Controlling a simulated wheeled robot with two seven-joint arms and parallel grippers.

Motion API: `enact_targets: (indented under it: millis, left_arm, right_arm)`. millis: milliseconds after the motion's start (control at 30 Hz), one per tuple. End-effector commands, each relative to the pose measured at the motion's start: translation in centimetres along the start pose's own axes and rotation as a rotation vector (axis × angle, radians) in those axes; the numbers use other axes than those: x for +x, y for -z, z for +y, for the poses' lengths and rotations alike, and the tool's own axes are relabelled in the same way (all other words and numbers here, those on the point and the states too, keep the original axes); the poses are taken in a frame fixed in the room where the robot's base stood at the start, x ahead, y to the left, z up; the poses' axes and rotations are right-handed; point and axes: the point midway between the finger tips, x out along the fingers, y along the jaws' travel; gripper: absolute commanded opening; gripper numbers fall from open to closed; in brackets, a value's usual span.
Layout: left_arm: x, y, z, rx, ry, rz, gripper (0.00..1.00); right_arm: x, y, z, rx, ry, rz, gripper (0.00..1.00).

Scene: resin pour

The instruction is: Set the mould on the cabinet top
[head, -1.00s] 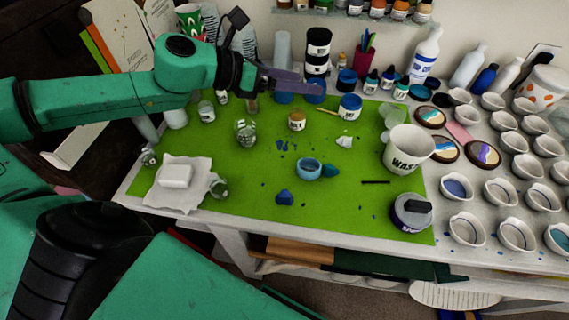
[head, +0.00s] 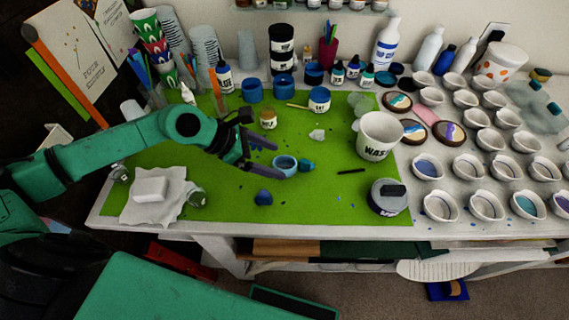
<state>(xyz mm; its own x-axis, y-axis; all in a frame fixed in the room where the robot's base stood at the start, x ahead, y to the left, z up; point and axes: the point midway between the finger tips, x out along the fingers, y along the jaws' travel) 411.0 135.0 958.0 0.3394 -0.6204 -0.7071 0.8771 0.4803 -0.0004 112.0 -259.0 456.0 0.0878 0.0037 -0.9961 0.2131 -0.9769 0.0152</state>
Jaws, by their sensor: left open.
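A small round blue dish (head: 285,166), which may be the mould, stands on the green mat (head: 225,205) on the white table. A teal piece (head: 306,166) lies against its right side. A dark blue lump (head: 263,198) lies nearer the front edge; I cannot tell for sure which is the mould. My left gripper (head: 279,161) is open, with one fingertip behind the dish and one at its near left side. I cannot tell whether they touch it. I cannot make out a cabinet top. My right gripper is not in view.
A white WASTE tub (head: 380,136) and a dark-lidded tin (head: 389,197) stand to the right. Several white cups (head: 440,207) fill the table's right side. Blue pots and bottles (head: 319,99) stand at the back. A white block (head: 150,189) lies on a cloth at the left.

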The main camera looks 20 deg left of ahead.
Motion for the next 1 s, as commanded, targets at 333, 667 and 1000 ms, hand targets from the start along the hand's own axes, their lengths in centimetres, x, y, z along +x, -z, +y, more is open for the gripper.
enact_targets:
  millis: [333,667,1000]
  left_arm:
    - [4.6,0.0,0.4,0.0,-0.001,-0.002,0.92]
    - [4.7,0.1,0.4,0.001,-0.001,0.0,0.31]
    - [4.6,0.0,0.4,0.002,-0.002,-0.001,0.0]
  right_arm:
    - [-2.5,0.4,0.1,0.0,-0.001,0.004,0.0]
    - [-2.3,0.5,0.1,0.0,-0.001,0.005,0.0]
    - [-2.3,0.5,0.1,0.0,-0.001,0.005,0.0]
